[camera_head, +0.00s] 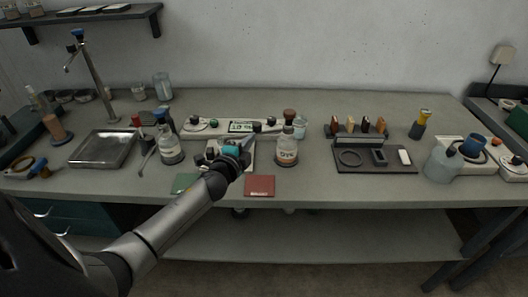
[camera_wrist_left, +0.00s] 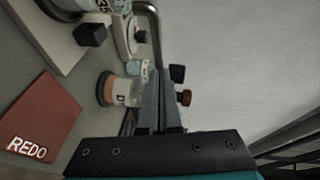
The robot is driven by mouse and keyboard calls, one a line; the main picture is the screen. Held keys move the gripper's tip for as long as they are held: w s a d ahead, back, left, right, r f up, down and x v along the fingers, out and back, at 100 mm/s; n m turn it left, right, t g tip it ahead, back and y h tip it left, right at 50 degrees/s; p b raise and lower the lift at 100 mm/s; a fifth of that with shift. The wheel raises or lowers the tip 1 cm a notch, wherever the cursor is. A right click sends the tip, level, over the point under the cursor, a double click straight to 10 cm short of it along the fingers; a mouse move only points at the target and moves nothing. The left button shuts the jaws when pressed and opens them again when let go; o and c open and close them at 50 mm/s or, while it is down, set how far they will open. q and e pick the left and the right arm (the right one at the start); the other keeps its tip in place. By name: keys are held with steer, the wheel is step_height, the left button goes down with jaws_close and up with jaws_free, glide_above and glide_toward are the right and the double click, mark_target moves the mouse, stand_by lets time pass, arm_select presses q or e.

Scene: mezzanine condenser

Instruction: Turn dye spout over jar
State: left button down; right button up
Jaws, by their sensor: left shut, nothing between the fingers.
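The jar labelled DYE (camera_head: 287,154) stands upright on the bench, with dark orange-brown contents low in it. It also shows sideways in the wrist view (camera_wrist_left: 122,91), beside my fingers. My left gripper (camera_head: 253,139) is shut and empty, just left of the jar and above the bench. In the wrist view its fingers (camera_wrist_left: 160,76) are together. A bent metal tube (camera_wrist_left: 156,30), which looks like the spout, shows just beyond the fingertips; I cannot tell whether they touch. In the head view I cannot make the tube out clearly near the gripper. My right gripper is not in view.
A red REDO card (camera_head: 259,186) and a green card (camera_head: 185,183) lie at the front edge. A labelled bottle (camera_head: 171,152) stands left of my gripper. A device with a display (camera_head: 240,127) is behind it.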

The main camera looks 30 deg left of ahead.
mark_target(245, 135)
arm_select(q)
steer(key=shift+w+a, duration=0.45)
steer(key=shift+a, duration=0.2)
steer(key=shift+w+a, duration=0.4)
steer(key=shift+a, duration=0.25)
